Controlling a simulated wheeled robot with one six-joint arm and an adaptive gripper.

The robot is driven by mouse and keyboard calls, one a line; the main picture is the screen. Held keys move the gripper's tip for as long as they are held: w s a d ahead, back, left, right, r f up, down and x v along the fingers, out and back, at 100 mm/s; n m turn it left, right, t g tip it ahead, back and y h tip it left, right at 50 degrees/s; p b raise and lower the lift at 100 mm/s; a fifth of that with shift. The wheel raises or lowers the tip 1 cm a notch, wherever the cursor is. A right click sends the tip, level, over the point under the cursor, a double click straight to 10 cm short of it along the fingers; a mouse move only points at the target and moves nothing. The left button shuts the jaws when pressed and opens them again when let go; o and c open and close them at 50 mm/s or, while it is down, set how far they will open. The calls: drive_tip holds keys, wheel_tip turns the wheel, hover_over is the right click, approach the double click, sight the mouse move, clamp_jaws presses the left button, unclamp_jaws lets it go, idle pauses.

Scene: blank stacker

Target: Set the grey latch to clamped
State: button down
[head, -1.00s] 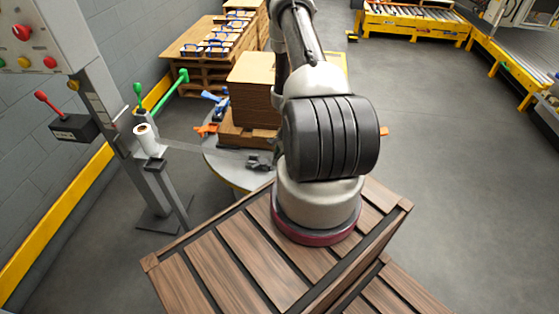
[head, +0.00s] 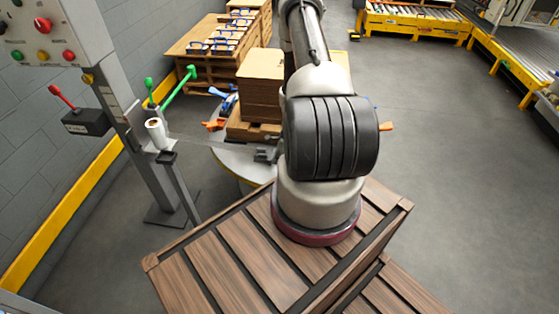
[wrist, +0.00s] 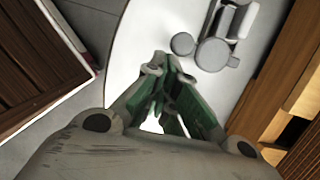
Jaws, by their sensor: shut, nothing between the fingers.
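The grey latch (head: 265,155) is on the rim of the round pale turntable (head: 240,170), left of my arm in the head view. In the wrist view the grey latch (wrist: 214,48) shows near the top, to the right of my fingertips. My gripper (wrist: 160,70) is shut and empty, with its green-lined fingers together over the white table top. A gap shows between the fingertips and the latch in the picture; their height difference is hard to tell. My arm hides the gripper in the head view.
Stacked brown boards (head: 260,80) stand on the turntable, with blue and orange clamps (head: 215,125) beside them. A control post (head: 165,195) with a white roll and a red-lever box (head: 85,122) stands at left. Open floor lies at right.

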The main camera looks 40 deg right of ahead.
idle(0.6)
drive_tip(key=v, duration=1)
drive_tip(key=shift+s+a, duration=0.2)
drive_tip(key=shift+a, duration=0.1)
